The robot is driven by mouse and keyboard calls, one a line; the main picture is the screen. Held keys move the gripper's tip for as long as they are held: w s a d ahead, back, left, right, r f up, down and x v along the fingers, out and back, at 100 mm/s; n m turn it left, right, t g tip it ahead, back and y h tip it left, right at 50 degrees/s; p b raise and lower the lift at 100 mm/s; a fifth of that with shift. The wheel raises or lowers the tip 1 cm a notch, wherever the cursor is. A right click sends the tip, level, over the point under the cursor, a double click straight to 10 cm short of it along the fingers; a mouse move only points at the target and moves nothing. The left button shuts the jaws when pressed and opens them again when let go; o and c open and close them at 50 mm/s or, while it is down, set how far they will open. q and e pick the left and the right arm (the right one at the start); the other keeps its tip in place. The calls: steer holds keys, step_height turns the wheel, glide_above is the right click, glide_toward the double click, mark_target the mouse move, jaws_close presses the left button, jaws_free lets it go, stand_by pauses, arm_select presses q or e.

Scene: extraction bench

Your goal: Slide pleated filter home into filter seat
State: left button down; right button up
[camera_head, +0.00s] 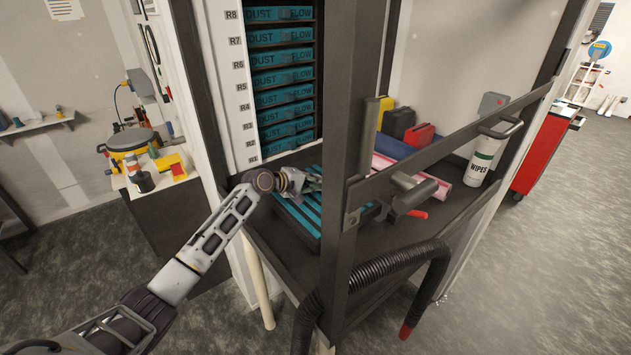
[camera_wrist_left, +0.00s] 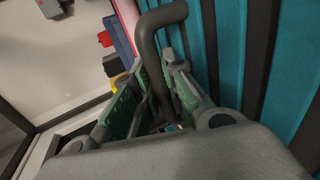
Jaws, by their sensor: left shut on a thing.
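The pleated filter (camera_head: 297,219), with teal and dark stripes, lies on the dark bench floor inside the cabinet, partly behind the front post. Its pleats (camera_wrist_left: 230,50) fill the right side of the wrist view. In the wrist view my left gripper (camera_wrist_left: 163,85) is shut on the filter's grey bar handle (camera_wrist_left: 148,40). The rack (camera_head: 283,85) marked R1 to R8 holds several teal units reading DUST FLOW. I cannot tell which opening is the filter seat. My right gripper is not in view.
The dark post (camera_head: 350,130) and crossbar (camera_head: 450,145) with grey handles stand in front of the bench. A black hose (camera_head: 385,263) hangs below. A WIPES canister (camera_head: 484,160), a pink-white roll (camera_head: 440,172) and several cases, one red (camera_head: 420,135), stand right of the filter.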

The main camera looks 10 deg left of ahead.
mark_target(315, 193)
arm_select(q)
steer(key=shift+f+b, duration=0.55)
steer(key=shift+f, duration=0.8)
steer(key=c, duration=1.4)
jaws_free()
steer(key=shift+f, duration=0.25)
steer(key=shift+v, duration=6.05)
steer(key=shift+r, duration=0.15)
